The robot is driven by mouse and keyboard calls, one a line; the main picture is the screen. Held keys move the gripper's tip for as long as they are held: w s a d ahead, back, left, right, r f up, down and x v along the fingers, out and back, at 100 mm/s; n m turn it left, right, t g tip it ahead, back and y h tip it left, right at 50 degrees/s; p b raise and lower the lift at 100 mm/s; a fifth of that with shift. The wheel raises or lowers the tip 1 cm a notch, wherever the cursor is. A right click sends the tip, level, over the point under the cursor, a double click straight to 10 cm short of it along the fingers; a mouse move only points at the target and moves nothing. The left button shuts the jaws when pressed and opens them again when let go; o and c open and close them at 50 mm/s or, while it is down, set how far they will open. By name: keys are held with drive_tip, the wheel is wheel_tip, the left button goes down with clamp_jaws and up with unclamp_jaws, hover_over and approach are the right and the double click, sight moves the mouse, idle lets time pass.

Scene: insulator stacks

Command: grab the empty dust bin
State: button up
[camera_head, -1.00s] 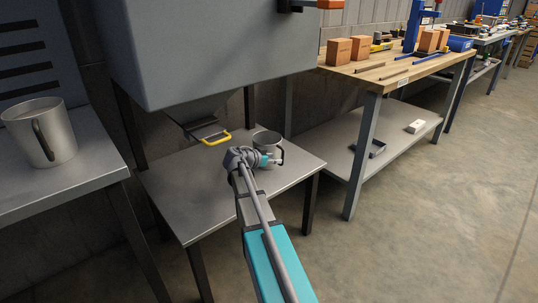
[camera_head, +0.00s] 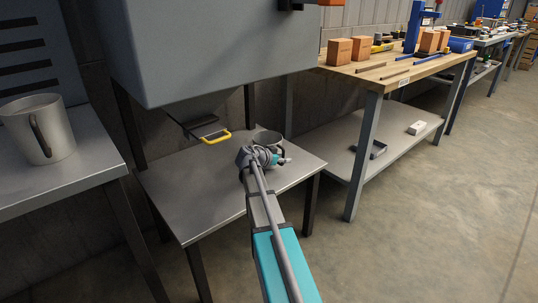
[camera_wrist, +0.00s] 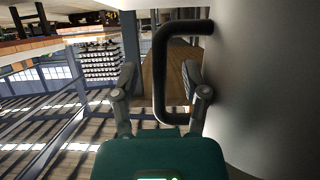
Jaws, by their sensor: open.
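A grey metal bin (camera_head: 269,137) stands upright on the low grey table under the hopper. My arm's end hides much of it in the head view. Its wall (camera_wrist: 275,90) fills the right of the wrist view, with its black handle (camera_wrist: 160,75) beside it. My gripper (camera_wrist: 158,85) is open at the handle; it also shows in the head view (camera_head: 279,157). In the wrist view one finger lies left of the handle's outer bar, the other between bar and bin wall. No contact is clear. A second grey bin (camera_head: 47,130) with a dark handle stands on the left table.
The grey hopper box (camera_head: 205,45) hangs over the low table (camera_head: 190,190), with a yellow handle (camera_head: 216,137) below it. A wooden workbench (camera_head: 385,72) with boxes and tools stands at the right. The floor (camera_head: 420,220) in front of it is clear.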

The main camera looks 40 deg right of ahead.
sight(283, 148)
clamp_jaws()
drive_tip(key=shift+r, duration=0.2)
idle(0.6)
wheel_tip(283, 148, up, 3)
drive_tip(key=p, duration=0.3)
drive_tip(key=s+a+r+p, duration=0.6)
drive_tip(key=s+r+p, duration=0.3)
drive_tip(key=s, duration=0.3)
drive_tip(key=shift+s+a+r+p, duration=0.2)
drive_tip(key=shift+s+r+p, duration=0.1)
drive_tip(key=shift+p, duration=0.25)
